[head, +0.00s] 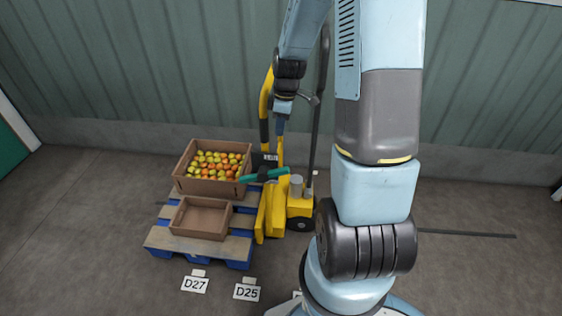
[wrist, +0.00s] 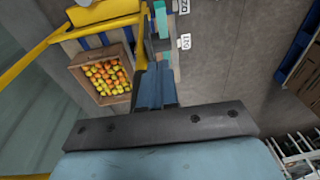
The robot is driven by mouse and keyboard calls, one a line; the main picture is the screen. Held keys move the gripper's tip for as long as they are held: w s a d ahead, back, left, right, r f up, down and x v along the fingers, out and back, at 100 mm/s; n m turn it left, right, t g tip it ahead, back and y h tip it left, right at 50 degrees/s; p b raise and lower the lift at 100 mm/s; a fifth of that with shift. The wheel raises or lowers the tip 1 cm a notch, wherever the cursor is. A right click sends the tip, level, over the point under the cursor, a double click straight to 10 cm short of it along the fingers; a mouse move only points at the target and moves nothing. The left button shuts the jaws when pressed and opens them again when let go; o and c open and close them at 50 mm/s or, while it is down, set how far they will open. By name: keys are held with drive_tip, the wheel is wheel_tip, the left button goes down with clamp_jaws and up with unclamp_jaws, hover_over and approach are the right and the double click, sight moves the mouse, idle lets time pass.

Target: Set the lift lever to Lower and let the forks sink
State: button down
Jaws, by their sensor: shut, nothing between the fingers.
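A yellow lift truck (head: 300,206) stands beside a blue-based pallet (head: 199,250). Its forks are not clearly visible; the pallet hides whatever is under it. A teal bar with a dark middle (head: 280,173) sits low on the truck; it also shows in the wrist view (wrist: 162,20). I cannot tell whether this bar is the lift lever, nor its setting. My gripper (head: 280,131) is shut and empty, above the teal bar and in front of the truck's yellow frame. In the wrist view its blue fingers (wrist: 156,68) are together, beside the teal bar.
Floor labels D27 (head: 195,285) and D25 (head: 246,292) lie in front. A corrugated wall (head: 150,70) stands behind. The floor at left is clear.

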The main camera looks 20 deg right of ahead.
idle(0.3)
drive_tip(key=f, duration=0.8)
drive_tip(key=s+f, duration=0.1)
drive_tip(key=f, duration=0.3)
drive_tip(key=shift+a, duration=0.4)
drive_tip(key=shift+s+d+f, duration=0.15)
drive_tip(key=shift+f, duration=0.25)
drive_tip(key=shift+s+d+f, duration=0.1)
drive_tip(key=shift+f, duration=0.25)
drive_tip(key=shift+d, duration=0.1)
